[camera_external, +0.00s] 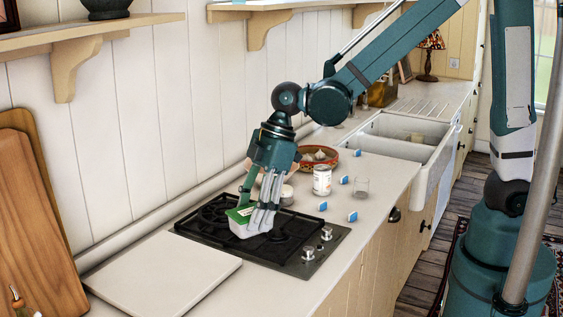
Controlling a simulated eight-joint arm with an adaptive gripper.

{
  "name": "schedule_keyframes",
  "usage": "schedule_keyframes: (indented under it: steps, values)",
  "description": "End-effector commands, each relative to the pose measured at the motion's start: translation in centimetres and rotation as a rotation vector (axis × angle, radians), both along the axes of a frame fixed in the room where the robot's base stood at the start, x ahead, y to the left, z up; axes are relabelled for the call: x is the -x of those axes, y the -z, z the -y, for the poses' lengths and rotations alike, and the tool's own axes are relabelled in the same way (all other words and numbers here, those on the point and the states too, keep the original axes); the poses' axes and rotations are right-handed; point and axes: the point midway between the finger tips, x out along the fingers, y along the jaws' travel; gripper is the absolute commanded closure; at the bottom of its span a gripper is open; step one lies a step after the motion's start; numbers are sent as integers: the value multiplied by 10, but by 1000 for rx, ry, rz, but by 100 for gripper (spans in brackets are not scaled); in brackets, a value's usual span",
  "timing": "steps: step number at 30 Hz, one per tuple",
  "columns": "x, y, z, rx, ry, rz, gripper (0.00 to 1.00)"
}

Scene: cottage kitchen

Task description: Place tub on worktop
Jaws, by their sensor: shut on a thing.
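A small white tub with a green lid (240,216) is over the black gas hob (226,243). My gripper (254,212) points down and is shut on the tub, its fingers hiding part of it. I cannot tell whether the tub touches the hob or is held just above it. The pale worktop (301,226) runs along the wall on both sides of the hob.
A white board (163,272) lies left of the hob. A white can (322,180), a clear glass (361,187), a patterned bowl (318,157) and several small blue-and-white items (352,216) stand on the right. Wooden boards (40,215) lean at left. A sink (400,140) lies beyond.

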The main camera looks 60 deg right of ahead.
Motion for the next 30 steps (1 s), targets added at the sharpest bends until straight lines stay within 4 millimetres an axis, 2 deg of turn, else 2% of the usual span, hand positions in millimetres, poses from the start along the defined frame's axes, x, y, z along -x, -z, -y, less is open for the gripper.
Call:
schedule_keyframes:
  steps: [1, 6, 15, 21, 30]
  values:
    - [8, 0, -13, -1, -39, 0, 71]
    - [35, -2, -48, 0, -170, 0, 71]
    - [76, -5, -94, 0, -351, -1, 71]
    - [95, -6, -113, -1, -430, 1, 71]
    - [93, 29, -112, -1, -428, 1, 71]
